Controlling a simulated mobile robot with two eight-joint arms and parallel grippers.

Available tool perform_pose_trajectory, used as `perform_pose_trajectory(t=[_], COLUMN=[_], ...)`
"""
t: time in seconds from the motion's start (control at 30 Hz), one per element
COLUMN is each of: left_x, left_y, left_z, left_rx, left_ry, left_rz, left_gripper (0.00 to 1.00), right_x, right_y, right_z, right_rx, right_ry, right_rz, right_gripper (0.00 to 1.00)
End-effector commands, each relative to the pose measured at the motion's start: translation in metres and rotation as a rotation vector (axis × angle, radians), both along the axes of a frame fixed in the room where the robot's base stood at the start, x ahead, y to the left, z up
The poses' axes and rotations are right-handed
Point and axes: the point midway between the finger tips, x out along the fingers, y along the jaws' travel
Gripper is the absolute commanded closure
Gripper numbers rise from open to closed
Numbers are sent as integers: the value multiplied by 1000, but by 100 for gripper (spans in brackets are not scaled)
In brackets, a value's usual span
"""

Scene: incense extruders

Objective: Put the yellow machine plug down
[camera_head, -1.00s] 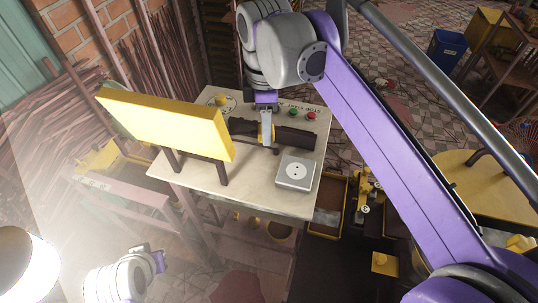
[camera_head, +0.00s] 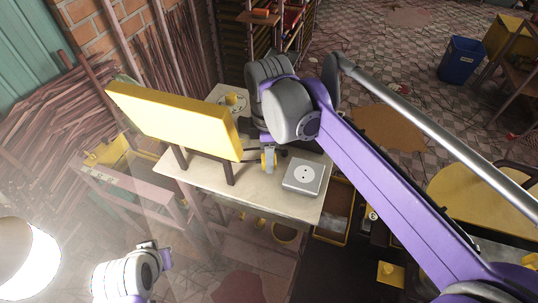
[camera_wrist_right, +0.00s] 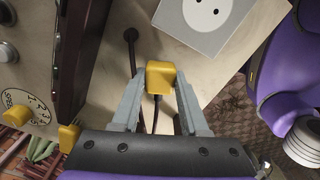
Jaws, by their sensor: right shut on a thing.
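The yellow machine plug (camera_wrist_right: 160,76) is between the fingertips of my right gripper (camera_wrist_right: 160,84), which is shut on it. A dark cable runs from the plug toward the wrist. In the head view my right gripper (camera_head: 268,160) is over the pale table (camera_head: 245,190), just left of the grey socket box (camera_head: 303,177). The socket box also shows at the top of the wrist view (camera_wrist_right: 205,14), apart from the plug. Whether the plug touches the table is unclear. My left gripper (camera_head: 157,258) is at the lower left, away from the table; its fingers are not clear.
A large yellow block on dark legs (camera_head: 175,125) stands on the table's left side. A dark machine body with knobs (camera_wrist_right: 75,50) is left of the plug in the wrist view. Bare tabletop lies around the socket box.

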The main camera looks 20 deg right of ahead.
Motion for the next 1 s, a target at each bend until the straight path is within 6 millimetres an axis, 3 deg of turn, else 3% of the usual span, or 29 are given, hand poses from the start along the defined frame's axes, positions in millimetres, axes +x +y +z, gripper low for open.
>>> perform_pose_trajectory(t=[0.7, 0.73, 0.87, 1.0], left_x=[-4, -4, -4, -4], left_y=[0, 0, 0, 0], left_z=[-8, -8, -8, -8], left_rx=[0, 0, 0, 0], left_ry=[7, 7, 7, 7], left_rz=[0, 0, 0, 0], left_gripper=[100, 100, 100, 100], right_x=[0, 0, 0, 0], right_y=[0, 0, 0, 0], right_z=[-11, -11, -11, -11], right_rx=[0, 0, 0, 0], right_ry=[0, 0, 0, 0], right_rz=[0, 0, 0, 0], right_gripper=[100, 51, 28, 26])
